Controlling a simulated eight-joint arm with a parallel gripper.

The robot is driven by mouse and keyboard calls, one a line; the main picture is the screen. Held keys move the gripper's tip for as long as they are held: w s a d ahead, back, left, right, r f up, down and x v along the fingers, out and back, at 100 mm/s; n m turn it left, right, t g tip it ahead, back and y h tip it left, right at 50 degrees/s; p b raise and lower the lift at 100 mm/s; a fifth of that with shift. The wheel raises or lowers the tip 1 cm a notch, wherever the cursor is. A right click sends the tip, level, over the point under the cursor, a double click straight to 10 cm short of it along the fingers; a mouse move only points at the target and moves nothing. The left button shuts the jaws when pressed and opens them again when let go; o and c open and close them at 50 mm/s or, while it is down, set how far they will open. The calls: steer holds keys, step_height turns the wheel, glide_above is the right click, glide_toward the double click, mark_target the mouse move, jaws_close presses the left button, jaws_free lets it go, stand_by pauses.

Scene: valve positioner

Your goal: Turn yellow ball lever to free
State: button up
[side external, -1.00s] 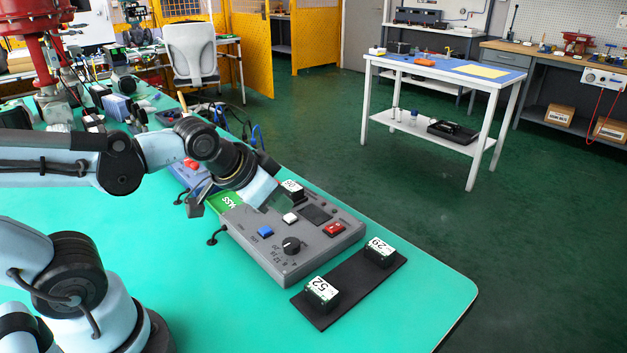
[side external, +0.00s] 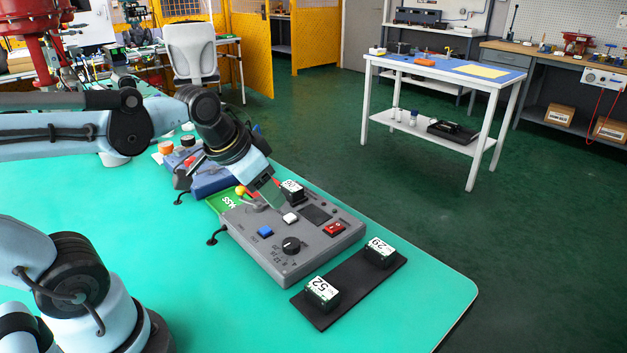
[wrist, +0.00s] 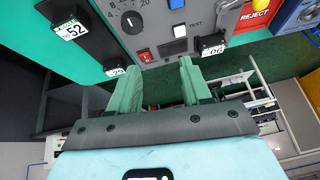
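The yellow ball (side external: 240,190) tops a lever at the far left end of the grey control box (side external: 262,255). Part of the ball also shows at the top edge of the wrist view (wrist: 231,4).
The box carries a black block (side external: 291,191), a white button (side external: 290,218), a blue button (side external: 265,231), a red switch (side external: 334,229) and a black knob (side external: 291,245). A blue box (side external: 212,180) stands behind. Two blocks sit on a black strip (side external: 350,290) in front.

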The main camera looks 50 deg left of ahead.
steer(key=w+a+r+m+g, duration=0.1)
steer(key=w+a+r+g, duration=0.1)
steer(key=a, duration=0.3)
steer(key=w+a+r+m+g, duration=0.1)
steer(key=w+a+g, duration=0.1)
steer(key=a, duration=0.3)
steer(key=m+g, duration=0.2)
glide_toward(240, 187)
steer(key=shift+h, duration=0.3)
steer(key=f, duration=0.8)
steer(key=shift+s+a+f, duration=0.1)
steer(key=shift+a+f, duration=0.1)
steer(key=shift+f, duration=0.2)
jaws_close()
